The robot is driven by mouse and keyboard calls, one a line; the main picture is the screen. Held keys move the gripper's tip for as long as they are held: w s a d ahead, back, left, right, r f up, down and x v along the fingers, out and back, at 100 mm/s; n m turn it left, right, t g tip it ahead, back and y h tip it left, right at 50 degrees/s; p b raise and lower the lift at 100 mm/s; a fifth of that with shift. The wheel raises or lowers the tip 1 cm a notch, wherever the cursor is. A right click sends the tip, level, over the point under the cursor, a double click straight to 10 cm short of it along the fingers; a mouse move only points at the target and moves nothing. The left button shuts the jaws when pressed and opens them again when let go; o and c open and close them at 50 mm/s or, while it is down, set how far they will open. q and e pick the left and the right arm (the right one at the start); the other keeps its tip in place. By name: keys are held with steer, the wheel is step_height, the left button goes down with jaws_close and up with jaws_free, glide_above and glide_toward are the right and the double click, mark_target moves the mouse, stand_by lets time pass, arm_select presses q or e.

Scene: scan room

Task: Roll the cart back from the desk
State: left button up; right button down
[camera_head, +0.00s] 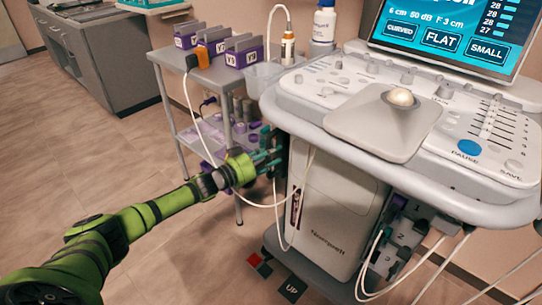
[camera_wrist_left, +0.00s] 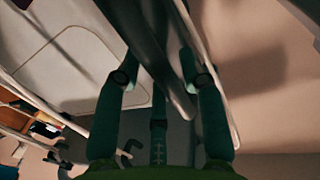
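The white scanner cart (camera_head: 336,205) fills the right half of the head view, with a control panel and a lit screen (camera_head: 446,33) on top. A steel trolley (camera_head: 199,85) stands just left of it. I cannot tell for sure which one the task calls the cart. My left gripper (camera_head: 268,158) is at the scanner cart's left side, below the panel edge. In the left wrist view its fingers (camera_wrist_left: 160,75) are apart, on either side of a dark grey bar (camera_wrist_left: 155,35); whether they press on it is unclear. My right gripper is not in view.
Purple boxes (camera_head: 242,50) stand on the trolley. White cables (camera_head: 285,222) hang beside the scanner cart, near my gripper. A grey cabinet desk (camera_head: 97,52) stands at the back left. The tiled floor (camera_head: 130,160) at left is clear.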

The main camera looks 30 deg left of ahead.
arm_select(q)
steer(key=shift+d, duration=0.1)
steer(key=shift+s, duration=0.1)
steer(key=shift+s+f, duration=0.1)
steer(key=shift+s, duration=0.1)
steer(key=v, duration=1.1)
steer(key=shift+s+a, duration=0.2)
steer(key=shift+a, duration=0.1)
